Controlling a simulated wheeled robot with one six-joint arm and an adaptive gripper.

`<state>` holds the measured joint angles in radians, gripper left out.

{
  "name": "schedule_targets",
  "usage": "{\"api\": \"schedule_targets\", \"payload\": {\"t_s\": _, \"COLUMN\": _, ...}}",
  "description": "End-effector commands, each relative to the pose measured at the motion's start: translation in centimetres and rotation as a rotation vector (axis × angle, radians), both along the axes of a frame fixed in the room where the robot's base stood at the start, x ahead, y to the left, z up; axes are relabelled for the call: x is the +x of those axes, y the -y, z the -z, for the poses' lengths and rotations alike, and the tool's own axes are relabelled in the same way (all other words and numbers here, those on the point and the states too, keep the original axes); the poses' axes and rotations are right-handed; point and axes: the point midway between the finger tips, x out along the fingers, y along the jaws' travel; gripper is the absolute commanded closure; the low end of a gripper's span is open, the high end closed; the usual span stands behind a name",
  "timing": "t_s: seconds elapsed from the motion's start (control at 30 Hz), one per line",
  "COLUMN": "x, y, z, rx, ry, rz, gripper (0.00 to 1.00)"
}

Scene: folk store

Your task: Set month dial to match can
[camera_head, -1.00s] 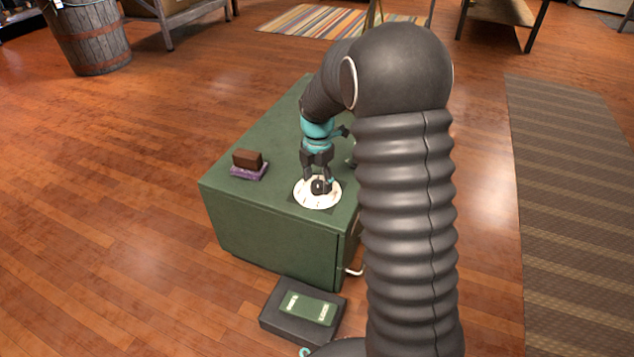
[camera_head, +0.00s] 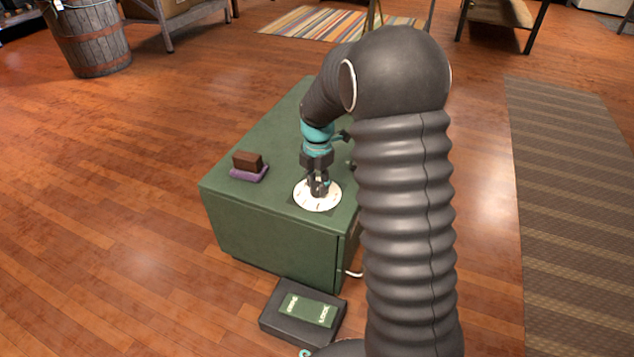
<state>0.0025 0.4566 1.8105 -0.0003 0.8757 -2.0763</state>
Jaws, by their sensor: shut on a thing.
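The month dial is a round white disc (camera_head: 309,204) with small dark marks, flat on top of the green cabinet (camera_head: 270,150) near its front right corner. A dark knob at its centre is mostly hidden by my gripper (camera_head: 318,187). My gripper points down over the dial, with its fingers shut on the knob. The marks are too small to read.
A brown block (camera_head: 247,160) rests on a purple pad (camera_head: 250,174) left of the dial. My arm hides the cabinet's right side. A barrel (camera_head: 88,38) stands at the back left. A striped rug (camera_head: 330,22) lies behind, and open wooden floor is at left.

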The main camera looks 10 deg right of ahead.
Motion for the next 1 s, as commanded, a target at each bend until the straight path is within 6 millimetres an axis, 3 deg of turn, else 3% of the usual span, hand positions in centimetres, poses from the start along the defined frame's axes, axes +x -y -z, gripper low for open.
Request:
{"api": "schedule_targets", "payload": {"t_s": 0.27, "x": 0.1, "y": -0.08, "z": -0.13, "rx": 0.001, "ry": 0.002, "rz": 0.179, "gripper": 0.96}}
{"api": "schedule_targets", "payload": {"t_s": 1.0, "x": 0.21, "y": -0.15, "z": -0.17, "rx": 0.003, "ry": 0.006, "rz": 0.877, "gripper": 0.96}}
